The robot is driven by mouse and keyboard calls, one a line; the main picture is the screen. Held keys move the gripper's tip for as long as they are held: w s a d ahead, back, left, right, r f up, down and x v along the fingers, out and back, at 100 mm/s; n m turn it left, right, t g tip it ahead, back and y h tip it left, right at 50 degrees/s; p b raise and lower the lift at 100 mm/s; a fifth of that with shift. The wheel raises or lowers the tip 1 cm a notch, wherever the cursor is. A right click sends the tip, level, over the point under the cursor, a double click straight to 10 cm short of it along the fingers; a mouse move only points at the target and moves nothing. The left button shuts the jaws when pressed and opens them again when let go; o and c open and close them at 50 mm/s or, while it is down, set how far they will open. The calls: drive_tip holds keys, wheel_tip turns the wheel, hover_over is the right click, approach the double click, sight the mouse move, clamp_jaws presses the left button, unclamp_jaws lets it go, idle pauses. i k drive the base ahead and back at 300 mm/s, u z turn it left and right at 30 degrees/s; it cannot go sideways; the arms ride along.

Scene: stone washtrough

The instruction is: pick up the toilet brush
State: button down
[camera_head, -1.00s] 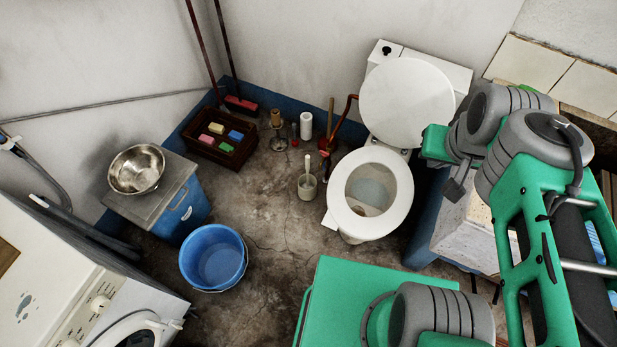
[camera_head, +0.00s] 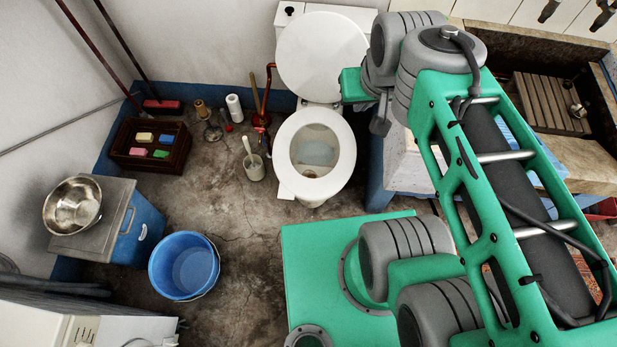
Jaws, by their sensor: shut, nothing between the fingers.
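The toilet brush (camera_head: 247,146) stands in a small pale holder (camera_head: 255,170) on the floor, just left of the toilet. Its light handle sticks up and leans slightly left; its head is hidden in the holder. My gripper (camera_head: 380,122), a small grey piece at the end of my green arm, is shut and empty. In the picture it is to the right of the toilet bowl, well apart from the brush, and partly hidden by my wrist.
The white toilet (camera_head: 316,150) has its lid up. A blue bucket (camera_head: 184,266), a metal basin (camera_head: 72,206) on a blue cabinet and a dark crate (camera_head: 150,160) with coloured blocks stand at left. A plunger (camera_head: 261,118) and paper roll (camera_head: 235,108) are behind the brush.

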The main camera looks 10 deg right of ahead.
sight(253, 166)
drive_tip(key=u, duration=1.05)
drive_tip(key=i, duration=0.45)
drive_tip(key=u, duration=0.85)
